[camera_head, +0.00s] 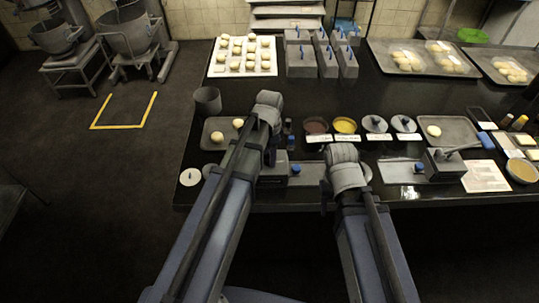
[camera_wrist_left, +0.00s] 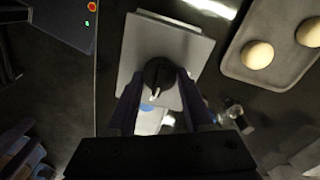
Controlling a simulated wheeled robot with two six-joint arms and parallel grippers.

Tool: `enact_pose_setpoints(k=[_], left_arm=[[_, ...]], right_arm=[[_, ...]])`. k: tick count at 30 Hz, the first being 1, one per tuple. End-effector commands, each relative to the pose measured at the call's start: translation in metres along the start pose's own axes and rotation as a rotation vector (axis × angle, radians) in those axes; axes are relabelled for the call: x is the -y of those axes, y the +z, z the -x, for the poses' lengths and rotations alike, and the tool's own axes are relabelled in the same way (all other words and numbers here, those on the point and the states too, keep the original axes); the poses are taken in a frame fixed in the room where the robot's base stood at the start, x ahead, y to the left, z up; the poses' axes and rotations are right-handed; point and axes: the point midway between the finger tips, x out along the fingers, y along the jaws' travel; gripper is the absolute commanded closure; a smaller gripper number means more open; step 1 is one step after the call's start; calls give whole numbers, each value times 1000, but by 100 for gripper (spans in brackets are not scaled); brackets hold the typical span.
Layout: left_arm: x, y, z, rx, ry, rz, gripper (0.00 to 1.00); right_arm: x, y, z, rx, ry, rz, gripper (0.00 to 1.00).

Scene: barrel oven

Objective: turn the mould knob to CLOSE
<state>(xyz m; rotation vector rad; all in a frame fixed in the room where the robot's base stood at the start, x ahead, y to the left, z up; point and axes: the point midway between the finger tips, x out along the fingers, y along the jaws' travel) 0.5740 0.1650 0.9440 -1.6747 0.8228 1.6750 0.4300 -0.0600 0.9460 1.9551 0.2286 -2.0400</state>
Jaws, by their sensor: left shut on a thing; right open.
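The mould knob (camera_wrist_left: 158,76) is round and black with a white pointer, on a square grey plate (camera_wrist_left: 192,45) in the left wrist view. The pointer faces the lower side of that view. My left gripper (camera_wrist_left: 158,100) has one finger on each side of the knob and is shut on it. In the head view my left gripper (camera_head: 270,158) is over the counter's front left part and hides the knob. No CLOSE marking is readable. My right gripper (camera_head: 332,193) is over the front middle of the counter, open, its fingers mostly hidden by its wrist.
A tray with pale buns (camera_wrist_left: 235,68) lies close to the plate. A dark panel (camera_wrist_left: 62,22) with red and green spots is at the upper left there. In the head view, bowls (camera_head: 345,125), lids (camera_head: 375,123) and a handled device (camera_head: 443,165) crowd the counter.

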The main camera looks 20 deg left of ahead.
Motion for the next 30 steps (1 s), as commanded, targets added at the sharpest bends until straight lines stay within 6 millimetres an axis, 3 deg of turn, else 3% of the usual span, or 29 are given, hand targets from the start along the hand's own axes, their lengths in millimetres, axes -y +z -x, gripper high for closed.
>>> enact_pose_setpoints(k=[2, 3, 10, 22, 30], left_arm=[[0, 0, 0, 0, 0, -2, 100], [0, 0, 0, 0, 0, -2, 46], [0, 0, 0, 0, 0, -1, 20], [0, 0, 4, 0, 0, 0, 18], [0, 0, 28, 0, 0, 0, 18]], right_arm=[[0, 0, 0, 0, 0, 0, 50], [0, 0, 0, 0, 0, 0, 50], [0, 0, 0, 0, 0, 0, 50], [0, 0, 4, 0, 0, 0, 50], [-3, 2, 27, 0, 0, 0, 50]])
